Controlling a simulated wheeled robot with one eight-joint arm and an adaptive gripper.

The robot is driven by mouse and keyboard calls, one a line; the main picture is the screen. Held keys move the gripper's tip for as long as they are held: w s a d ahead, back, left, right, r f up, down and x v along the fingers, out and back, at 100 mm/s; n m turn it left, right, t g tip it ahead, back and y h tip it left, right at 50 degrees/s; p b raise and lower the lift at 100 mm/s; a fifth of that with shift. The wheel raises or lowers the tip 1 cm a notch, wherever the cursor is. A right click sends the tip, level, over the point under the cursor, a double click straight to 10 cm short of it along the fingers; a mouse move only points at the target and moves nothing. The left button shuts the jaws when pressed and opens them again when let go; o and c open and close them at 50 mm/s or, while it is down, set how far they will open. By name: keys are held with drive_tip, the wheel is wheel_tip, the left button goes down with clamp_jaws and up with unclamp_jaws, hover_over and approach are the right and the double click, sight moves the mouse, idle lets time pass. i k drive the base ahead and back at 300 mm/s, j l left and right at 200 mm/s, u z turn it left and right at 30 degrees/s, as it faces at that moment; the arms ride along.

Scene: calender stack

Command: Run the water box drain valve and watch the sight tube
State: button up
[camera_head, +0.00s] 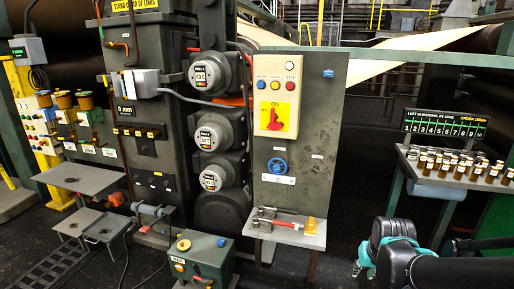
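A blue handwheel (277,166) sits on the front of a tall grey panel (325,135), above a small white label (277,180) too small to read. It is the only valve-like wheel I can make out; I cannot tell whether it is the water box drain valve. I cannot make out a sight tube. My black and teal arm (400,262) shows at the lower right, well away from the panel. I cannot make out the gripper's fingers.
A cream control box (278,97) with coloured buttons is on the panel. A shelf (290,231) with a red-handled tool juts out below. A green box (203,257) stands on the floor. A bench (448,178) holding several small jars is at right. Dark floor (335,225) between is clear.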

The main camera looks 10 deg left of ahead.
sight(107, 85)
drive_tip(key=j, duration=0.65)
drive_tip(key=j+u, duration=0.1)
drive_tip(key=j, duration=0.55)
drive_tip(key=i+j, duration=0.1)
drive_tip(key=j, duration=0.55)
drive_tip(key=j+u, duration=0.1)
drive_tip(key=j, duration=0.55)
drive_tip(key=i+j, duration=0.15)
drive_tip(key=j, duration=0.5)
drive_tip(key=j+u, duration=0.1)
drive_tip(key=j, duration=0.55)
drive_tip(key=i+j, duration=0.15)
drive_tip(key=j, duration=0.5)
drive_tip(key=i+j+u, duration=0.1)
drive_tip(key=j, duration=0.55)
